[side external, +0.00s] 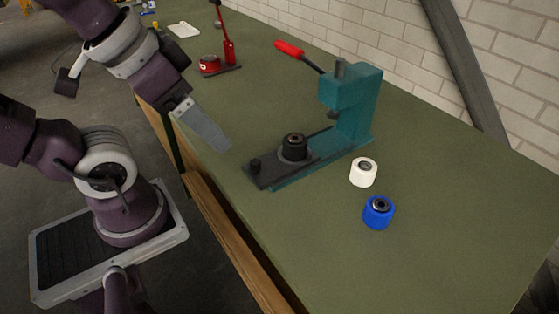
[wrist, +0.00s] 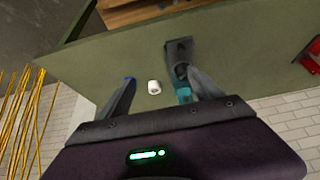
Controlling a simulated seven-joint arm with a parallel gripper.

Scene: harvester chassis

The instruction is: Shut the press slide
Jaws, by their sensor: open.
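The teal press (side external: 356,105) stands on the green bench with its red-tipped lever (side external: 289,48) raised to the left. A black ring-shaped part (side external: 294,150) sits on the slide, out in front of the press head. The slide also shows in the wrist view (wrist: 180,50). My gripper (side external: 224,145) is above the bench's front edge, left of the slide and apart from it. In the wrist view its fingers (wrist: 160,76) are spread and empty.
A white roller (side external: 363,172) and a blue roller (side external: 379,212) stand on the bench (side external: 450,190) right of the press. A red lever tool (side external: 222,62) stands farther back. A brick wall (side external: 400,40) and a slanted grey beam (side external: 465,70) lie behind.

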